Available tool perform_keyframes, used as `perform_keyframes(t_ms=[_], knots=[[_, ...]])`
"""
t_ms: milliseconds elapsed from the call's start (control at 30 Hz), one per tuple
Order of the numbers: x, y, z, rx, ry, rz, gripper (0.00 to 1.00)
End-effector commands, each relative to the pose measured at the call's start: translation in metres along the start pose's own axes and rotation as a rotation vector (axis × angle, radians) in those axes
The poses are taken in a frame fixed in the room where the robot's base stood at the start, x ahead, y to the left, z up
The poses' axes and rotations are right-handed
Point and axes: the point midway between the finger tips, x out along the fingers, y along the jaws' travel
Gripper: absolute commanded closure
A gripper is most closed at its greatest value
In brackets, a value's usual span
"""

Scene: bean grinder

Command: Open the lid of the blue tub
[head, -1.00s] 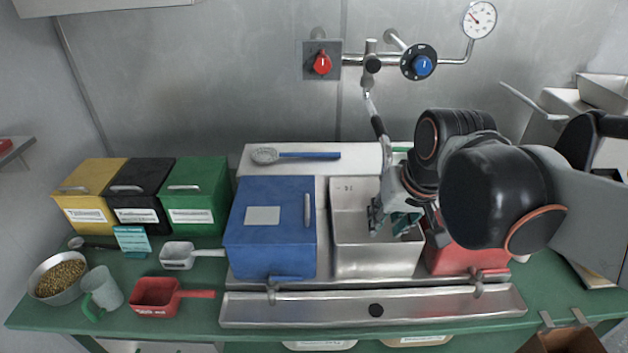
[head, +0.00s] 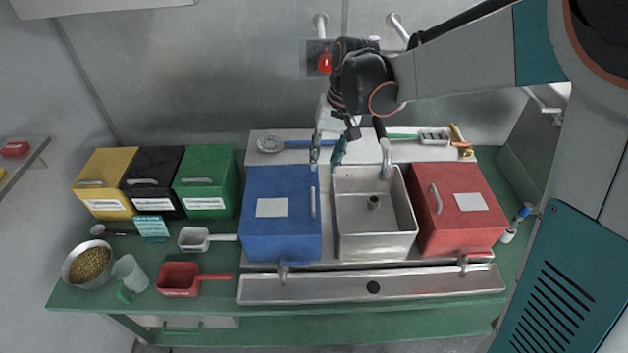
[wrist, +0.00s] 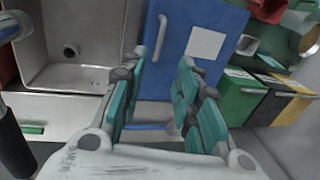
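The blue tub (head: 281,233) stands left of the steel sink, its flat lid (head: 272,185) shut. The lid has a pale label (head: 271,207) and a grey bar handle (head: 313,202) along its right edge. My gripper (head: 327,164) is open and empty, above the back right corner of the tub, apart from the handle. In the wrist view, the gripper's teal fingers (wrist: 157,108) are spread, with the blue lid (wrist: 183,75) beyond them and the handle (wrist: 160,38) ahead near the left finger.
The steel sink (head: 375,240) is right of the tub, with a faucet (head: 384,155) behind it. A red tub (head: 459,225) stands beyond the sink. A blue-handled strainer (head: 270,144) lies on the ledge behind. Green, black and yellow bins stand left. A red scoop (head: 180,280) lies at front left.

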Motion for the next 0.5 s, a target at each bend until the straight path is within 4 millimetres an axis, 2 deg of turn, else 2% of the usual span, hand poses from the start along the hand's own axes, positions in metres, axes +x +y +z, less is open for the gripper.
perform_keyframes(t_ms=[500], knots=[[0.098,0.0,0.0,-0.001,0.001,0.0,0.7]])
